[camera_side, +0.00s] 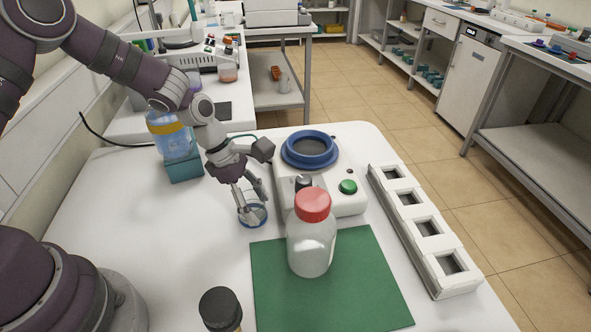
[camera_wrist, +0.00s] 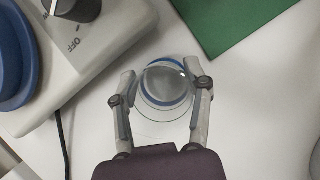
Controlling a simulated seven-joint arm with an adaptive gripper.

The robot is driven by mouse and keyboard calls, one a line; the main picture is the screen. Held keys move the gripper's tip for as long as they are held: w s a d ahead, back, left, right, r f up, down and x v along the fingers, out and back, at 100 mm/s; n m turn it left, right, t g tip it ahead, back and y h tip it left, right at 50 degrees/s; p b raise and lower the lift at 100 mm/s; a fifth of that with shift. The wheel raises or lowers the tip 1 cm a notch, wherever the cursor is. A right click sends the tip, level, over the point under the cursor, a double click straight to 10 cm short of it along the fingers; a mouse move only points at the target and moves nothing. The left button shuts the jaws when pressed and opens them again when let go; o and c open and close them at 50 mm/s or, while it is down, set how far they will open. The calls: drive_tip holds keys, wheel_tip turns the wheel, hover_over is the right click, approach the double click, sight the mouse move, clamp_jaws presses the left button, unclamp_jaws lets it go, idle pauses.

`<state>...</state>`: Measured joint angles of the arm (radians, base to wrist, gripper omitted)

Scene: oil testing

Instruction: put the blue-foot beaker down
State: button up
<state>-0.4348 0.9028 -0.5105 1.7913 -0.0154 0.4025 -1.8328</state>
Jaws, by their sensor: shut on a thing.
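The blue-foot beaker (camera_side: 252,215) is a clear glass with a blue ring at its foot. It is at the white table's middle, left of the green mat. In the wrist view the beaker (camera_wrist: 165,88) shows from above, between the two fingers. My gripper (camera_side: 251,200) points down and is shut on the beaker, one finger on each side; it also shows in the wrist view (camera_wrist: 163,90). The beaker looks upright and at or very near the table top; I cannot tell whether its foot touches.
A white device with a blue ring (camera_side: 310,148) and green button stands behind to the right. A red-capped bottle (camera_side: 311,245) is on the green mat (camera_side: 365,290). A black-capped bottle (camera_side: 221,308) stands in front. A white slotted rack (camera_side: 425,232) is at right. The table left of the beaker is clear.

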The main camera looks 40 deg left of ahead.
drive_tip(key=shift+f, duration=0.15)
drive_tip(key=o, duration=1.1)
drive_tip(key=shift+o, duration=0.2)
drive_tip(key=v, duration=1.2)
drive_tip(key=s+r+m+t+y, duration=0.2)
drive_tip(key=s+r+m, duration=0.2)
drive_tip(key=m, duration=0.7)
drive_tip(key=s+a+r+m+t+y, duration=0.1)
drive_tip(key=s+r+m+y, duration=0.1)
drive_tip(key=s+r+m, duration=0.2)
drive_tip(key=shift+s+m+t, duration=0.4)
drive_tip(key=shift+s+m, duration=1.35)
drive_tip(key=shift+m, duration=1.95)
drive_tip(key=shift+r, duration=0.1)
